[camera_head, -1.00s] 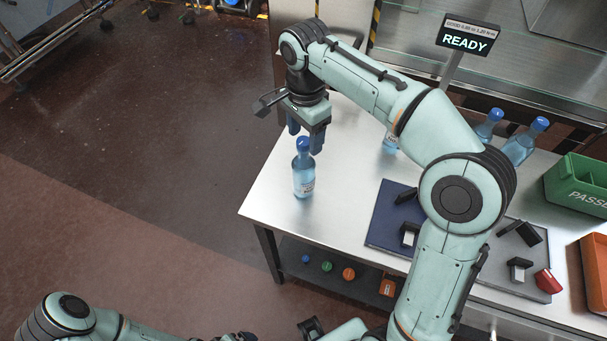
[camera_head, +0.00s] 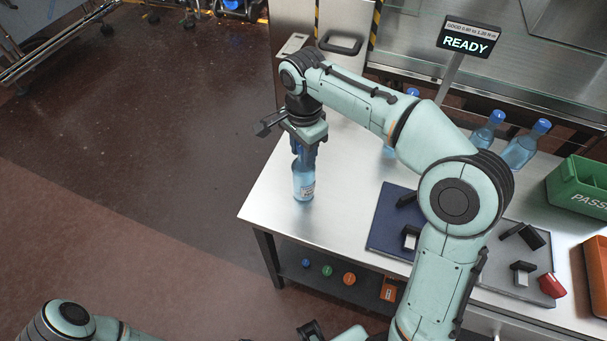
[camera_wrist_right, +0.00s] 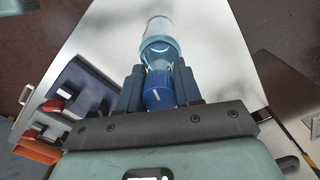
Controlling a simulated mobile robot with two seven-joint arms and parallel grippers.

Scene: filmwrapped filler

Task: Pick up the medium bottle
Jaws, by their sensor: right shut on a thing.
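A clear blue bottle (camera_head: 303,187) with a blue cap stands upright on the steel table near its left edge. My right gripper (camera_head: 304,150) points down over it and is shut on its cap and neck. In the right wrist view the blue cap (camera_wrist_right: 158,92) sits between the two fingers, with the bottle's body (camera_wrist_right: 160,45) beyond. The bottle's base appears to rest on the table. Of my left arm, links show at the bottom left, and what looks like part of its hand is at the bottom edge; its fingers are not visible.
Two more blue bottles (camera_head: 487,130) (camera_head: 521,147) stand at the back right; another is partly hidden behind my right arm. A navy mat (camera_head: 385,225) and grey tray (camera_head: 520,290) hold small black parts. A green crate (camera_head: 575,185) is at right. A display (camera_head: 467,40) reads READY.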

